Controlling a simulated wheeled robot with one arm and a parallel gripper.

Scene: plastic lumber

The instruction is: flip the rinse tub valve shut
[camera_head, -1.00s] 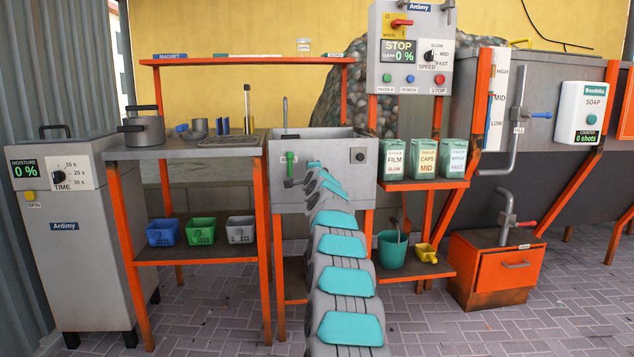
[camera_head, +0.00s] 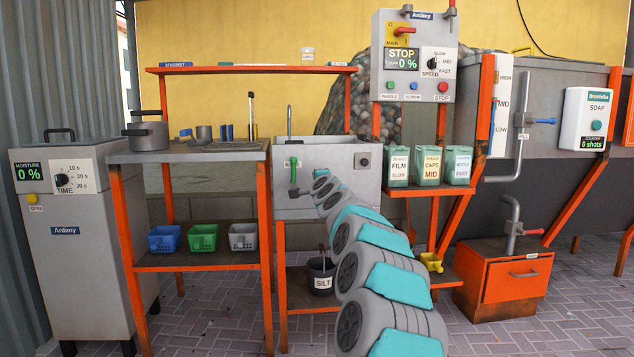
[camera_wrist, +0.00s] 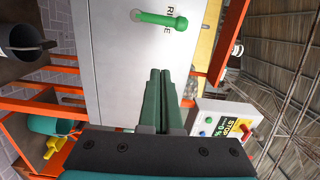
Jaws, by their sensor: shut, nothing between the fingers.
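The rinse tub (camera_head: 345,155) is a grey box with a tap behind it. Its green valve handle (camera_head: 293,168) hangs upright on the front face, above a dark grey outlet. In the wrist view the green handle (camera_wrist: 160,20) lies across the top of the picture, beside partly hidden lettering on the grey tub face (camera_wrist: 120,70). My gripper (camera_wrist: 160,73) is shut and empty. Its green fingers point toward the handle, with a visible gap between. In the head view my own arm hides the gripper; the arm's far end is just right of the handle.
A SILT bucket (camera_head: 321,275) stands on the low shelf under the tub. Three labelled bins (camera_head: 428,167) and the control box (camera_head: 413,60) are to the right. A bench (camera_head: 185,153) with a pot (camera_head: 147,132) is close on the left.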

